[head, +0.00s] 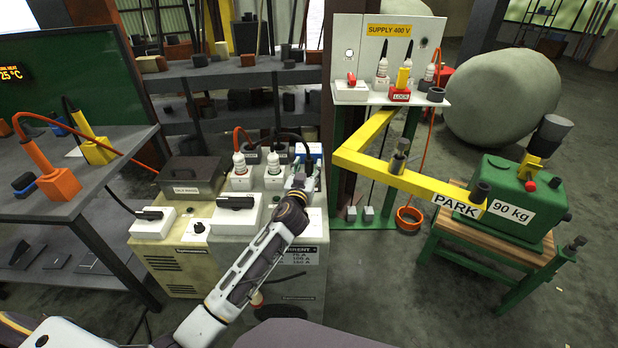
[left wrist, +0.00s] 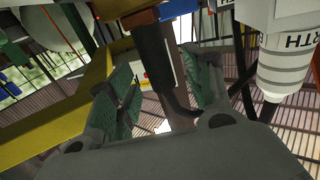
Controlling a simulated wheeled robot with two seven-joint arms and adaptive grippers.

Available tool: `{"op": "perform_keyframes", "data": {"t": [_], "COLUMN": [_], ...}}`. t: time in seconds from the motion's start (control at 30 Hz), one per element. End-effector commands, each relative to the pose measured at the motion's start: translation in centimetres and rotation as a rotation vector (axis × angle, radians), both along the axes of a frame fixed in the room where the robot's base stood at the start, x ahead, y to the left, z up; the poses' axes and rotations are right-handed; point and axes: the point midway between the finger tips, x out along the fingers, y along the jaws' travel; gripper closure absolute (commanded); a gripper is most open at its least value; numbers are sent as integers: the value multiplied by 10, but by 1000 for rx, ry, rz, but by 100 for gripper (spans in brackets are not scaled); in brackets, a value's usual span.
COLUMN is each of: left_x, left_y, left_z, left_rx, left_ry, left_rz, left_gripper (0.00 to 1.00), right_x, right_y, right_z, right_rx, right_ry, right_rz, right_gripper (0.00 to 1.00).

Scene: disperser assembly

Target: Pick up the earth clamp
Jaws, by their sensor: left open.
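My left gripper (head: 300,181) reaches over the top of the welding machine (head: 180,258), at its right side. In the left wrist view its green-padded fingers (left wrist: 162,82) are apart, with a black cylindrical handle (left wrist: 152,55) and its cable between them; I cannot tell whether the pads touch it. A white ringed connector with lettering ending "RTH" (left wrist: 290,60) stands to the right of the fingers. A blue and white piece (head: 313,151) shows just beyond the gripper in the head view. I cannot tell for sure which part is the earth clamp. My right gripper is not in view.
Orange (head: 55,178) and yellow (head: 93,143) cabled pieces stand on the left bench. The supply post (head: 378,29) with its yellow arm (head: 350,157) rises behind and right. A green 90 kg block (head: 520,205) sits at right. The floor between is open.

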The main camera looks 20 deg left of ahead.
Motion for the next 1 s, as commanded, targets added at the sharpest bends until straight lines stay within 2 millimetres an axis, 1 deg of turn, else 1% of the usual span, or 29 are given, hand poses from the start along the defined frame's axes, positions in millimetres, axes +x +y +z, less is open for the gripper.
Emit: {"op": "perform_keyframes", "data": {"t": [0.2,0.33,0.6,0.9,0.93,1.0], "left_x": [17,24,27,27,27,27], "left_y": [1,2,2,2,2,2], "left_z": [0,0,0,0,0,0], "left_rx": [1,0,0,0,0,0], "left_ry": [0,-1,0,0,0,0], "left_rz": [0,0,0,0,0,0], "left_gripper": [49,49,49,49,50,59], "right_x": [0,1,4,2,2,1], "right_y": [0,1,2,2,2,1], "right_z": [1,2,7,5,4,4], "right_rx": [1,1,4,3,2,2], "right_ry": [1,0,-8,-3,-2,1], "right_rz": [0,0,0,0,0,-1], "right_gripper": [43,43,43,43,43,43]}}
